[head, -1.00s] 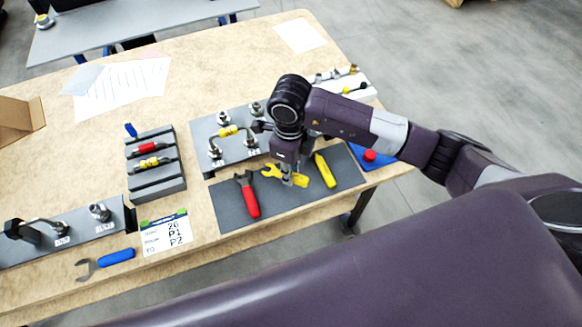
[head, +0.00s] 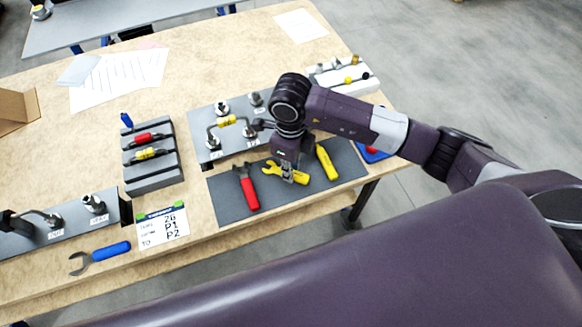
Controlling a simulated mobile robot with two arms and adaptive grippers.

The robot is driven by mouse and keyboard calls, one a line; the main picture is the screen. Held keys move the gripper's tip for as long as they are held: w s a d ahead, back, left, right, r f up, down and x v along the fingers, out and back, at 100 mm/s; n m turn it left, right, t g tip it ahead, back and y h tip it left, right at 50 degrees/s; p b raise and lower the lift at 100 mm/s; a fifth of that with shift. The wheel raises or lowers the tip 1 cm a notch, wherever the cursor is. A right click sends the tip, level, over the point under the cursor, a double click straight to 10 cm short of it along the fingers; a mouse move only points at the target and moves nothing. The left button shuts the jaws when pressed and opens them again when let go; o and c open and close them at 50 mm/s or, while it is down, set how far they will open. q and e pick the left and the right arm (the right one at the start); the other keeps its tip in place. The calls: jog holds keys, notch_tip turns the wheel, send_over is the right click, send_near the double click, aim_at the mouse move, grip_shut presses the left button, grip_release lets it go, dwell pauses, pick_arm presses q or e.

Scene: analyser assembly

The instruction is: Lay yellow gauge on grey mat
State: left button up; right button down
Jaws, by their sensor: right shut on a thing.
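The yellow gauge (head: 271,168), flat with a forked end, is at the middle of the grey mat (head: 232,208). My right gripper (head: 287,177) comes down over it from above and is shut on it; the fingers hide part of its middle. The gauge is at or just above the mat surface; I cannot tell whether it touches. My left gripper is not in view.
A red-handled tool (head: 248,190) lies on the mat to the left, and a yellow-handled tool (head: 326,162) lies close to the right. A grey fixture plate (head: 200,130) with fittings stands behind. The mat's front left is bare.

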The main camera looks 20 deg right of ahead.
jog(key=shift+f+b, duration=0.35)
jog(key=c, duration=1.7)
grip_release()
notch_tip(320, 180, up, 12)
jog(key=shift+r, duration=0.1)
